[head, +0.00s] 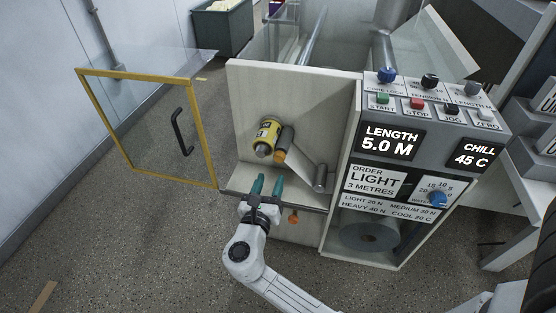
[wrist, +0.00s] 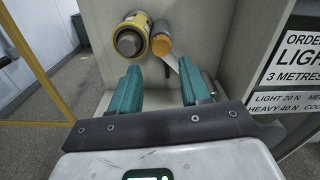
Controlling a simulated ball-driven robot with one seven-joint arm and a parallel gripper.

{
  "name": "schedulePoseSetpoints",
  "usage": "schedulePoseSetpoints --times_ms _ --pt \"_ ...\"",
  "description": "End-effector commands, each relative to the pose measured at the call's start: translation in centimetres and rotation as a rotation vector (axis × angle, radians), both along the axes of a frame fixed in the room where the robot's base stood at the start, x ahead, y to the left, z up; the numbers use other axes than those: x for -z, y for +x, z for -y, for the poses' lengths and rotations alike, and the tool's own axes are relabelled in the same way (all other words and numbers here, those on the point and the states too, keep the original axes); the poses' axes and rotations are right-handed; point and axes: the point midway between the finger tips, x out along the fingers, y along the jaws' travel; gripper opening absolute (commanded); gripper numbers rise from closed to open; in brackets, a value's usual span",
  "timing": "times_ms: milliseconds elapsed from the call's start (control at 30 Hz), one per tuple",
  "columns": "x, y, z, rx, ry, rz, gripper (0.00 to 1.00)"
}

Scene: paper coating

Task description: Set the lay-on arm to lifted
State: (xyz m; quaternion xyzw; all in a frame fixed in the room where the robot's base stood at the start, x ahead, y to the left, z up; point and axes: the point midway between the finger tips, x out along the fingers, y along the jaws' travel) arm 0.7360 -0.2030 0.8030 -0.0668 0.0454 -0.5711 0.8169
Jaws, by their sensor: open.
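A roll with a yellow band and grey end (head: 268,135) sticks out of the pale machine panel; it also shows in the wrist view (wrist: 129,42). A small orange-ended roller (head: 281,156) lies against or very near its lower right side, also in the wrist view (wrist: 162,46). This looks like the end of the lay-on arm; a short dark piece (wrist: 167,70) shows below it, but I cannot make out the whole arm. My gripper (head: 267,185) is open, its two teal fingers (wrist: 160,88) pointing at the panel below the rollers.
A pale strip runs from the orange-ended roller to a grey roller (head: 320,178). An orange knob (head: 293,217) is below my gripper. A yellow-framed clear door (head: 213,160) stands open at left. The control console (head: 420,120) is at right.

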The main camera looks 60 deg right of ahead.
Motion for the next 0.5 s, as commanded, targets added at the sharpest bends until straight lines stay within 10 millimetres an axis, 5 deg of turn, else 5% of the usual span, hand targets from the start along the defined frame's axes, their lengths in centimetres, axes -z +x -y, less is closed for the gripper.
schedulePoseSetpoints --times_ms 500 --pt "0.0 2.7 7.8 0.005 0.002 0.003 0.46"
